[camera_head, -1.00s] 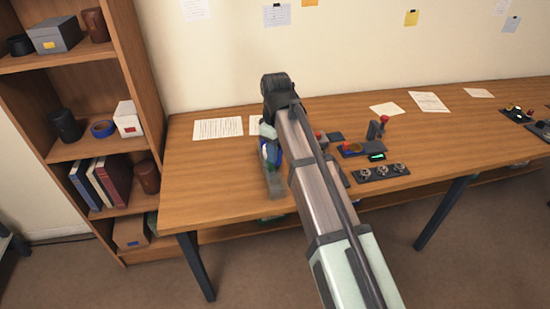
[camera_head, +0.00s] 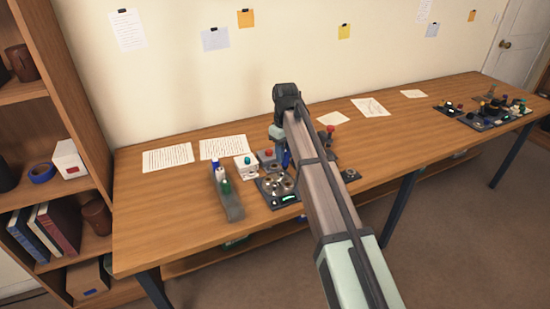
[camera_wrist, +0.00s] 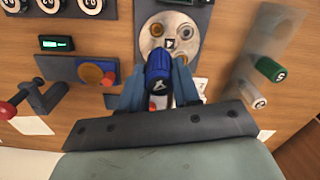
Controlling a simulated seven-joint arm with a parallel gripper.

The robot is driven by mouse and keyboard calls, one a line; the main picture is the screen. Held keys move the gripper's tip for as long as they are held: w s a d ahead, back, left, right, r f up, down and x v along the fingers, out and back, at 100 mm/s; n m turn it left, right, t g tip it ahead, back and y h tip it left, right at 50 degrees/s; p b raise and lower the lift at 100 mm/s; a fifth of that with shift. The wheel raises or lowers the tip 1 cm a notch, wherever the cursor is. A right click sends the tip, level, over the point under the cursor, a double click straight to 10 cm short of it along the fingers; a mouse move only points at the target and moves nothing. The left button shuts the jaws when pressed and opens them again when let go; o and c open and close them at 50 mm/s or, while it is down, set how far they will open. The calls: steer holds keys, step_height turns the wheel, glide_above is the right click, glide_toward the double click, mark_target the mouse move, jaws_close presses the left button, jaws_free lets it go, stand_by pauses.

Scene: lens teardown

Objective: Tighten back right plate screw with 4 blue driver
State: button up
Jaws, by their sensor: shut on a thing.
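My gripper (camera_wrist: 162,92) is shut on the blue driver (camera_wrist: 158,66), whose cap carries a light mark. The driver points away from the wrist camera, so its tip is hidden. Beyond it lies a round silver plate (camera_wrist: 150,44) with several round spots, on a dark base; I cannot tell which is the back right screw, or whether the tip touches the plate. In the head view the plate (camera_head: 276,185) is just below and left of the held driver (camera_head: 286,158), and my arm covers part of the area.
A grey driver rack (camera_head: 232,208) left of the plate holds blue, white and green-capped drivers. A small green display (camera_wrist: 56,43), a panel with an orange disc (camera_wrist: 92,73) and a red-knobbed lever (camera_wrist: 8,110) are nearby.

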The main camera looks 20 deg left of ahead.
steer(key=w+m, duration=0.1)
steer(key=m, duration=0.1)
steer(key=w+a+m, duration=0.1)
steer(key=shift+m, duration=0.4)
steer(key=m, duration=0.2)
steer(key=shift+w+a+r+m, duration=0.1)
steer(key=shift+w+a+m, duration=0.15)
steer(key=shift+m, duration=0.05)
steer(key=m, duration=0.9)
steer(key=shift+w+a, duration=0.15)
steer(key=shift+w, duration=0.1)
steer(key=f+n, duration=0.1)
steer(key=n, duration=0.6)
steer(key=f+n, duration=0.2)
steer(key=n, duration=0.5)
steer(key=f+n, duration=0.1)
steer(key=n, duration=0.6)
steer(key=shift+s+a+f, duration=0.15)
steer(key=shift+a+f, duration=0.05)
steer(key=shift+f, duration=0.05)
steer(key=shift+f, duration=0.75)
stand_by(0.5)
